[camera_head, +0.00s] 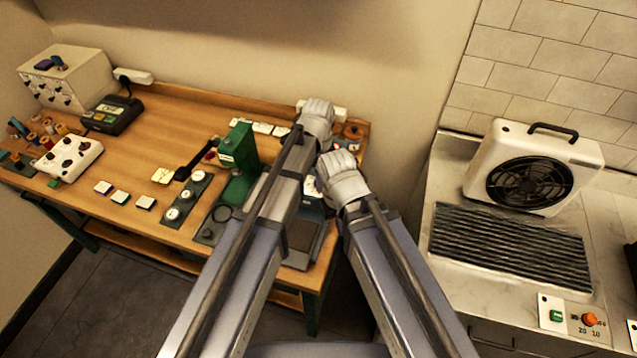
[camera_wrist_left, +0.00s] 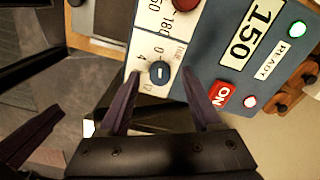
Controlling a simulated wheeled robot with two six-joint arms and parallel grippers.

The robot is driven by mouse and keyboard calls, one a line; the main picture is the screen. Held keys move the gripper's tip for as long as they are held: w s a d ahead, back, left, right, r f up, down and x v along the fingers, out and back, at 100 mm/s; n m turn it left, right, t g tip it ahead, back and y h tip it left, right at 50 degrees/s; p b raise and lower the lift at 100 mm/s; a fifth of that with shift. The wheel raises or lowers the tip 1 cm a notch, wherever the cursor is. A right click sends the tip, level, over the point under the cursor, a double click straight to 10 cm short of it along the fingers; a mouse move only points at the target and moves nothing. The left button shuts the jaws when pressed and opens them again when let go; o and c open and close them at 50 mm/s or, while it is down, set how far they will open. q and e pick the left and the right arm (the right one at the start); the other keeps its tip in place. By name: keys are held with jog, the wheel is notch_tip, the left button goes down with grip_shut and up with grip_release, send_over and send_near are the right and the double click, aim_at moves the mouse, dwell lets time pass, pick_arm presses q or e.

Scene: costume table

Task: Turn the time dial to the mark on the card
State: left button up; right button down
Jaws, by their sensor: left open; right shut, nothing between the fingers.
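The time dial (camera_wrist_left: 158,72) is a small dark blue knob with a pale pointer line, on a white numbered plate in the left wrist view. Its plate is on a blue-grey control panel (camera_wrist_left: 213,60) with a lit 150 display. My left gripper (camera_wrist_left: 160,95) is open, its two dark fingers on either side of the dial; contact cannot be told. In the head view, my left gripper (camera_head: 316,113) is over the bench's right end, and its arm hides the dial. My right gripper (camera_head: 340,170) is shut and empty, just below it. I cannot identify the marked card.
A red knob (camera_wrist_left: 160,3) and a red ON switch (camera_wrist_left: 222,95) are close to the dial. A green press (camera_head: 238,160) stands left of my arms. Another orange knob (camera_head: 590,319) is on the right counter, below a fan unit (camera_head: 530,170).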

pick_arm(q)
jog(key=shift+f, duration=0.25)
grip_shut()
dwell(0.4)
